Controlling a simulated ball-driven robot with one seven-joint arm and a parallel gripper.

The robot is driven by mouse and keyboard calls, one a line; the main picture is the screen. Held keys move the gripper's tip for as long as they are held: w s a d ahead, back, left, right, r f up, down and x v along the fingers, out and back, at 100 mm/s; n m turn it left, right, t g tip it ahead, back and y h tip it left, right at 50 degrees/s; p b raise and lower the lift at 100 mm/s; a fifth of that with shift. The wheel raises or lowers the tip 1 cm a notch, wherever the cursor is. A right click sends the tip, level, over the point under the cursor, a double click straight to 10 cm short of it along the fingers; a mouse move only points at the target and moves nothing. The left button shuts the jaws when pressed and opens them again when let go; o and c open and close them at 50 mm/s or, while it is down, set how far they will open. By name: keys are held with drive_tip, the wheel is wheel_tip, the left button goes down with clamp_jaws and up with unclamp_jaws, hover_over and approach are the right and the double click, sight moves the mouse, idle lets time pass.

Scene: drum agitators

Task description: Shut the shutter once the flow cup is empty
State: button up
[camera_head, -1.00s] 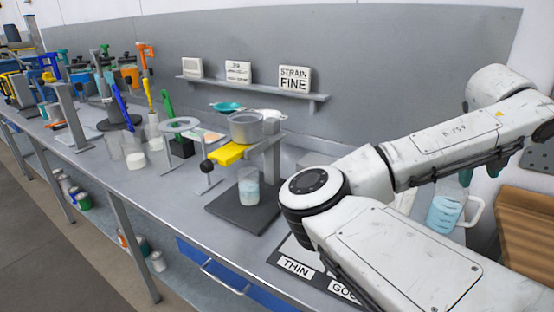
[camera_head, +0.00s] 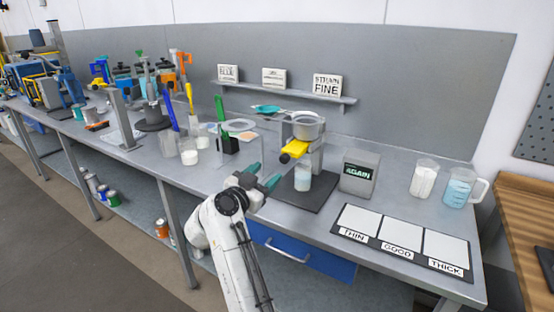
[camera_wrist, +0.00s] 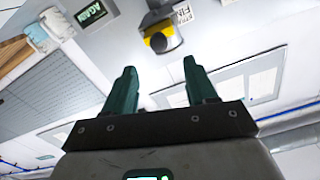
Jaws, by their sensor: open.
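The flow cup (camera_head: 307,125) is a grey metal cup held on a stand above a dark base plate. The yellow shutter (camera_head: 294,150) with a black knob sticks out below it, to the left; the wrist view shows it too (camera_wrist: 163,37). A clear beaker (camera_head: 303,176) with pale liquid stands on the base under the cup. The inside of the cup is too small to read. My gripper (camera_head: 262,176), with green fingers, is open and empty, left of the beaker and lower than the shutter in the head view. In the wrist view the shutter lies beyond the fingertips (camera_wrist: 160,75).
A grey box with a screen reading AGAIN (camera_head: 358,172) stands right of the stand. A THIN, GOOD, THICK board (camera_head: 400,250), a white-filled beaker (camera_head: 423,180) and a blue jug (camera_head: 460,188) are further right. Tools and cups crowd the bench to the left.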

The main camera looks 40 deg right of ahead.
sight(283, 159)
drive_tip(key=x, duration=1)
drive_tip(key=shift+d, duration=0.35)
clamp_jaws()
drive_tip(key=shift+w+d, duration=0.1)
